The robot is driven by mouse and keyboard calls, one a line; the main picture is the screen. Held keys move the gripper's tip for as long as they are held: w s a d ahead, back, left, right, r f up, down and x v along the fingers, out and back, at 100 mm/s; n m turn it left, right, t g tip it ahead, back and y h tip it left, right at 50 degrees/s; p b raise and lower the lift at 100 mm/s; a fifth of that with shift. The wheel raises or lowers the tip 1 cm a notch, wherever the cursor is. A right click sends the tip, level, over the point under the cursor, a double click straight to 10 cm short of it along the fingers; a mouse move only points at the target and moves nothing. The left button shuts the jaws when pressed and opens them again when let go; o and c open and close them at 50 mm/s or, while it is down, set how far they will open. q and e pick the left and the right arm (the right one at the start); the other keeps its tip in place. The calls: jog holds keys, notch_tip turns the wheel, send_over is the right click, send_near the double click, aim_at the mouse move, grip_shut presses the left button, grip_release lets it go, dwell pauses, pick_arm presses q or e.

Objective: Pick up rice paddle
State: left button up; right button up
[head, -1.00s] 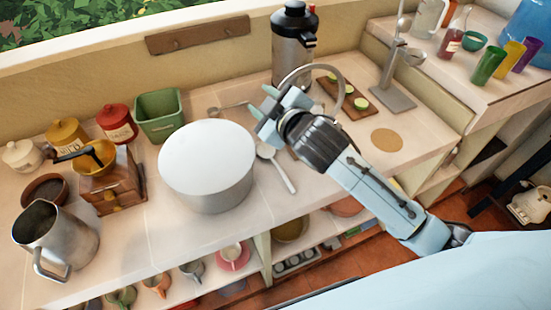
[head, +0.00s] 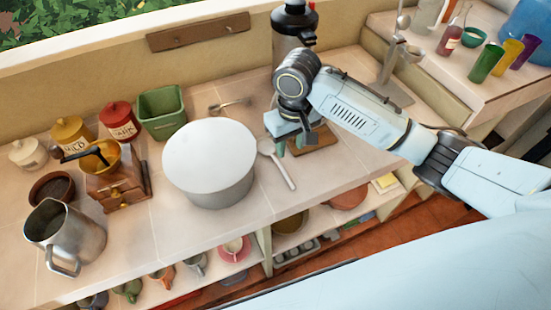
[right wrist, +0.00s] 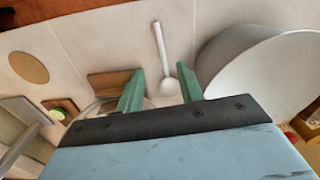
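The rice paddle (head: 283,174), a pale spoon-shaped tool, lies flat on the counter to the right of the large white-lidded pot (head: 209,150). Its handle points toward the counter's front edge. My right gripper (head: 291,146) is pointed down above the counter, just right of the paddle's round end. In the right wrist view the paddle (right wrist: 162,52) lies beyond the open green fingertips (right wrist: 161,78), with its round end appearing between them. The fingers hold nothing. My left gripper is not in view.
A wooden cutting board (head: 312,141) is partly hidden behind my right gripper. A dark-topped flask (head: 293,30) stands behind my arm. A metal ladle-like utensil (head: 232,104) lies behind the pot. A grinder (head: 115,180) and metal jug (head: 65,236) stand at left.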

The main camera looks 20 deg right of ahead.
send_over(287, 176)
jog(key=f, duration=0.7)
jog(key=shift+s+d, duration=0.15)
jog(key=shift+d, duration=0.15)
jog(key=shift+w+a+f, duration=0.1)
jog(key=shift+a+f, duration=0.05)
jog(key=shift+f, duration=1.4)
jog(key=shift+w+a+f, duration=0.1)
jog(key=shift+a+f, duration=0.05)
jog(key=shift+f, duration=1.35)
grip_shut()
